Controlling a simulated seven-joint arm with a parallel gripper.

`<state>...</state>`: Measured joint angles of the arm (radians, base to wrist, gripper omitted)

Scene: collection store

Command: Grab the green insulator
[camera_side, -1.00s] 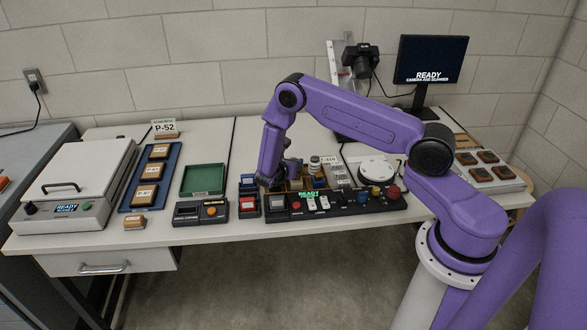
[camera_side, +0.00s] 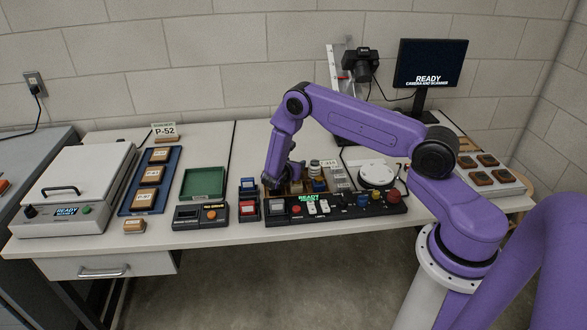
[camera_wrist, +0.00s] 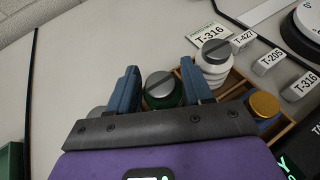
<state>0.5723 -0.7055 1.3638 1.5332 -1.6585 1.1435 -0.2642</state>
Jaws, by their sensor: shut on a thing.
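The green insulator (camera_wrist: 163,97) has a slotted grey metal cap and sits between the two blue fingers of my gripper (camera_wrist: 160,88) in the wrist view. My gripper is shut on it. In the side view my gripper (camera_side: 284,186) is low at the left end of the wooden tray, and its fingers and the arm hide the green insulator there. Whether the insulator is clear of the tray floor, I cannot tell.
In the wooden tray (camera_wrist: 187,69), a white insulator (camera_wrist: 214,60) and a blue one with a yellow cap (camera_wrist: 264,106) stand to the right. Labelled tags, including T-427 (camera_wrist: 243,40), lie behind. A control panel (camera_side: 335,208) is in front; an empty green tray (camera_side: 204,183) is left.

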